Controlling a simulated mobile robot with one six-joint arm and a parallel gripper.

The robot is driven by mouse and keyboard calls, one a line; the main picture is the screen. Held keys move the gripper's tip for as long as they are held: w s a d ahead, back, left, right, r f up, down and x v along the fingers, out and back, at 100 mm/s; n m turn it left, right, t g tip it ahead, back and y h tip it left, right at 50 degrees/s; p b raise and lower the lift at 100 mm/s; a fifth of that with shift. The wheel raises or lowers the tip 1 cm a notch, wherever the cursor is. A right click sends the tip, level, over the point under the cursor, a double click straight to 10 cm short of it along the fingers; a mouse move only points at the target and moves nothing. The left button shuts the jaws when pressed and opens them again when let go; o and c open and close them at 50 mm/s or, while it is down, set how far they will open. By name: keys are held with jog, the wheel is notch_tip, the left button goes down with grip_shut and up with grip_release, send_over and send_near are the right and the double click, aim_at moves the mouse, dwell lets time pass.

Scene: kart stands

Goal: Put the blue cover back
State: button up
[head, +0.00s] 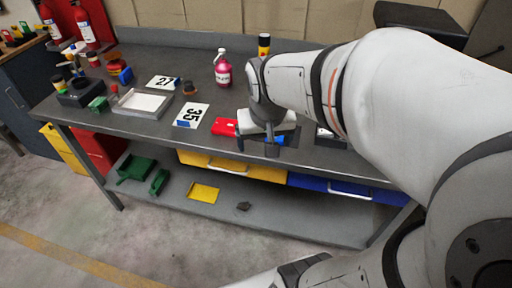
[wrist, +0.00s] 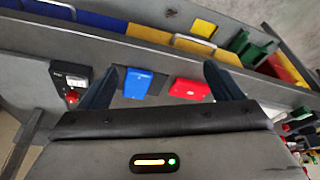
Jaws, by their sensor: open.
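A blue cover (wrist: 139,83) shows in the wrist view on the grey bench top, between the lines of my two fingers and nearer the left one. In the head view only a small blue part (head: 279,141) shows beside my gripper, which hides most of it. My gripper (wrist: 161,75) is open and empty, and I see no contact with the cover. In the head view my gripper (head: 257,146) is over the front part of the bench. A red cover (wrist: 189,89) lies beside the blue one; it also shows in the head view (head: 223,127).
Number cards (head: 191,116), a white-lined tray (head: 143,103) and a pink bottle (head: 222,72) stand on the bench. Yellow (head: 235,166) and blue (head: 340,188) drawers are below the bench top.

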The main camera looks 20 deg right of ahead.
jog(key=s+a+n, duration=0.2)
jog(key=s+a, duration=0.1)
jog(key=s, duration=0.4)
jog(key=shift+f+y, duration=0.2)
jog(key=shift+y, duration=0.2)
jog(key=shift+a, duration=0.1)
dwell(0.5)
